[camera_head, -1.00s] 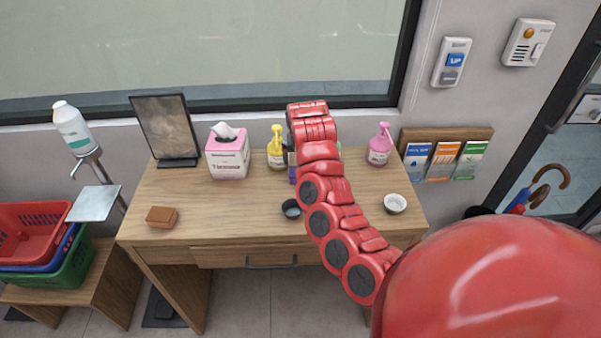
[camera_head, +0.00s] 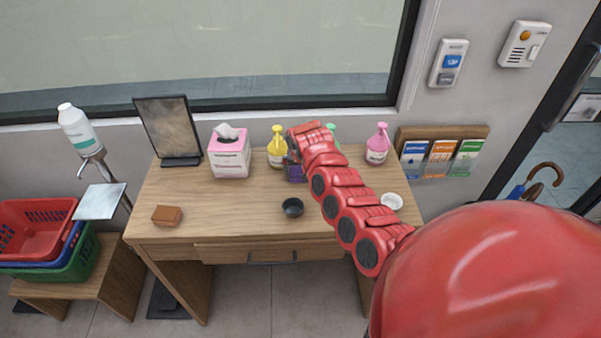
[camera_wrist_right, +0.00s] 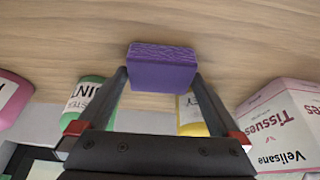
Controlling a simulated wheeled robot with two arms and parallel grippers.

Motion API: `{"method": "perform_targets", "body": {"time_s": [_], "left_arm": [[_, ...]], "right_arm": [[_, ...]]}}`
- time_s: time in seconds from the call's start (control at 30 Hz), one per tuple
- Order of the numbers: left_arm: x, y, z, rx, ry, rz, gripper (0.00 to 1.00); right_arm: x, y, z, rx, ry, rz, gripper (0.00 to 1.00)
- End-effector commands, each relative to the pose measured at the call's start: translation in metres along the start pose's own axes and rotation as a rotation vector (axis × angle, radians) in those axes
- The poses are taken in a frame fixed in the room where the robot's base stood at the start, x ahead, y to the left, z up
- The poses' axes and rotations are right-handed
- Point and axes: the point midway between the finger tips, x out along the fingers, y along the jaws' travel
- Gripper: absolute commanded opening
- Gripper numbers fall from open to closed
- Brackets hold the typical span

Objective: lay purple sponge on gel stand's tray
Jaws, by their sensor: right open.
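The purple sponge (camera_wrist_right: 162,67) lies on the wooden desk (camera_head: 225,205). In the right wrist view it is at the fingertips of my right gripper (camera_wrist_right: 161,82), which is open with one finger on each side. I cannot tell whether the fingers touch it. In the head view my right gripper (camera_head: 293,168) is at the back of the desk, mostly hidden by my red arm. The gel stand is at the left, with a white bottle (camera_head: 76,128) on top and a flat silver tray (camera_head: 100,202) below; the tray is empty. My left gripper is not in view.
Near the gripper stand a yellow pump bottle (camera_head: 277,150), a tissue box (camera_head: 230,155) and a green bottle (camera_wrist_right: 88,95). A pink bottle (camera_head: 377,145) is to the right. The left middle desk is clear.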

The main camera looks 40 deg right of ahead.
Motion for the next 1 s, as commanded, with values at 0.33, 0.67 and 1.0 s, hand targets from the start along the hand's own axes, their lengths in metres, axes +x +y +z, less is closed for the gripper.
{"method": "perform_targets", "body": {"time_s": [0.33,0.67,1.0], "left_arm": [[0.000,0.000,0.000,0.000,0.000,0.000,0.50],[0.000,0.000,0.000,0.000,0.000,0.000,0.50],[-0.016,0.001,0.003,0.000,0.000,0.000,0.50]], "right_arm": [[0.000,0.000,0.000,0.000,0.000,0.000,0.62],[-0.001,0.000,0.000,0.000,0.000,0.000,0.32],[-0.015,-0.001,-0.007,0.002,0.003,-0.003,0.32]]}}
